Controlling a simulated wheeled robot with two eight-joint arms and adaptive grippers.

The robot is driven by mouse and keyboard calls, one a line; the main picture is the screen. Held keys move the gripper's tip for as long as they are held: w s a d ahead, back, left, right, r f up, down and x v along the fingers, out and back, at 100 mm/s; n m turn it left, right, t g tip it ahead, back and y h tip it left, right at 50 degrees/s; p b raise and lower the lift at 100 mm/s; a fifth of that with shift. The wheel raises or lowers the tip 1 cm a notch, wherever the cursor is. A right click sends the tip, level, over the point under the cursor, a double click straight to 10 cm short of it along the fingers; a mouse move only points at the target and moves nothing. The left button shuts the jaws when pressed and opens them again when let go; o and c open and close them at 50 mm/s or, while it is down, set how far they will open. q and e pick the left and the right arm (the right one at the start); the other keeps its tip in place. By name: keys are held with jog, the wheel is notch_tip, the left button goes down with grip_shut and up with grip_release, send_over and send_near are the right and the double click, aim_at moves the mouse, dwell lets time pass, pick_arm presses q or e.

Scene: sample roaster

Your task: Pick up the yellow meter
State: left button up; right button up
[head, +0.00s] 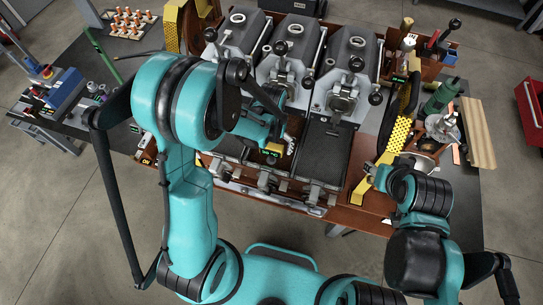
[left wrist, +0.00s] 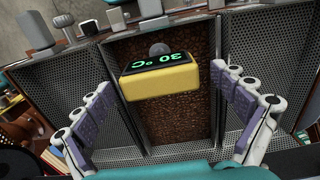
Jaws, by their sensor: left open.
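The yellow meter (left wrist: 162,82) is a small yellow block with a dark display face showing "30 °C" upside down in the left wrist view. It stands in front of a brown, grainy panel between two perforated metal panels. In the head view the meter (head: 274,148) shows small, by the middle roaster. My left gripper (left wrist: 163,98) is open, with one padded finger on each side of the meter and a visible gap on both sides. In the head view the left gripper (head: 276,138) is partly hidden by its arm. My right gripper (head: 380,178) is small at the right; its jaws are unclear.
Three grey roasters (head: 292,50) stand side by side on the bench, with handles and trays in front. A rack of small bottles (head: 131,22) stands at the back left.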

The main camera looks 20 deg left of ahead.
pick_arm(q)
jog(key=c, duration=1.9)
jog(key=shift+c, duration=0.2)
jog(key=shift+r, duration=0.15)
